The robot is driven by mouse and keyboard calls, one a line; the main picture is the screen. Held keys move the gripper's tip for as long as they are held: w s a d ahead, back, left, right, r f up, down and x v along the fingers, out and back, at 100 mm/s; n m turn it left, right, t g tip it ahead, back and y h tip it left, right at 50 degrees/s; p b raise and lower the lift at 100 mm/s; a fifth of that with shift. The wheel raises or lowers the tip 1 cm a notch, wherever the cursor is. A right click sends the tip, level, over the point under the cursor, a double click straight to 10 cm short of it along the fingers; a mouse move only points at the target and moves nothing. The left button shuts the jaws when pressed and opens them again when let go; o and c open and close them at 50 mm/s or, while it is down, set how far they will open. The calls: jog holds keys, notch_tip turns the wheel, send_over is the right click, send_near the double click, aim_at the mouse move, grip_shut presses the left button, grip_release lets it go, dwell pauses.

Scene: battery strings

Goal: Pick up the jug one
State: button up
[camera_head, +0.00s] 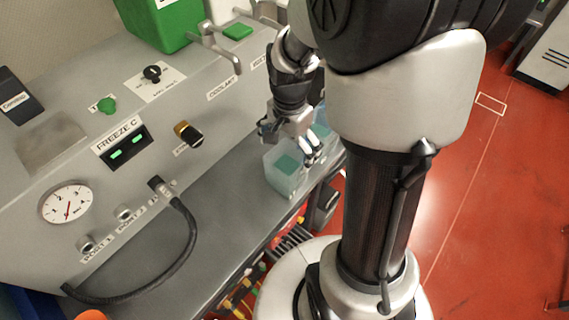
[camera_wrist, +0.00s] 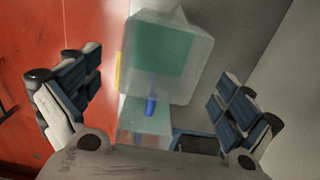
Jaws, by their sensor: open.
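A translucent, boxy jug (camera_head: 285,172) with a teal patch stands on the grey bench below the panel. In the wrist view the jug (camera_wrist: 170,55) is large, a little above the line between my fingers. A second translucent container with teal (camera_head: 322,130) shows behind it, partly hidden by my arm; no number is readable on either. My gripper (camera_head: 291,142) is at the jugs, partly covered by my own wrist. In the wrist view my gripper (camera_wrist: 157,105) has its fingers wide apart, with nothing clamped between them.
A grey panel (camera_head: 190,105) with a gauge (camera_head: 67,202), knobs and ports rises along the left. A black hose (camera_head: 190,245) loops onto the bench (camera_head: 222,225). A green box (camera_head: 165,20) sits on top. Red floor (camera_head: 480,180) lies clear at right.

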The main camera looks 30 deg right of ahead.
jog(key=b, duration=0.3)
send_near(288, 164)
jog(key=s+a+f, duration=0.1)
jog(key=s, duration=0.1)
jog(key=s+a+f, duration=0.1)
jog(key=f, duration=0.1)
jog(key=shift+s+a+f, duration=0.1)
jog(key=shift+s+f, duration=0.2)
jog(key=shift+s, duration=0.1)
jog(key=shift+c, duration=0.2)
jog(key=shift+r, duration=0.1)
jog(key=c, duration=1.6)
jog(key=shift+o, duration=0.2)
